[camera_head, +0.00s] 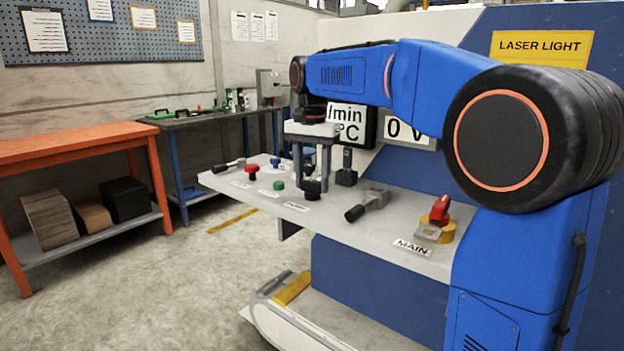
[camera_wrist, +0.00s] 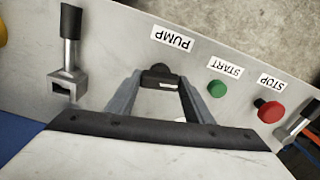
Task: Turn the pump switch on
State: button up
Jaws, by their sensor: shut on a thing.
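The pump switch is a black knob (camera_head: 311,188) on the light grey sloping panel (camera_head: 390,228). It also shows in the wrist view (camera_wrist: 158,72), just beside the PUMP label (camera_wrist: 172,38). My gripper (camera_head: 312,176) reaches down over the knob from above. Its two grey fingers converge on either side of the knob in the wrist view (camera_wrist: 158,82), and it is shut on the knob. The fingers partly cover the knob's sides. The exact angle of the knob is hard to tell.
A green START button (camera_wrist: 217,89) and a red STOP button (camera_wrist: 270,111) sit beside the knob. A black-handled lever (camera_head: 366,205) and the red MAIN switch (camera_head: 438,211) are to the right on the panel. An orange table (camera_head: 75,143) stands at the left, with open floor before it.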

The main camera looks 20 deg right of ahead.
aim_at(312, 181)
jog(key=shift+m, duration=1.1)
jog(key=o, duration=1.1)
jog(key=shift+c, duration=0.2)
notch_tip(312, 181, up, 17)
jog(key=shift+r, duration=0.2)
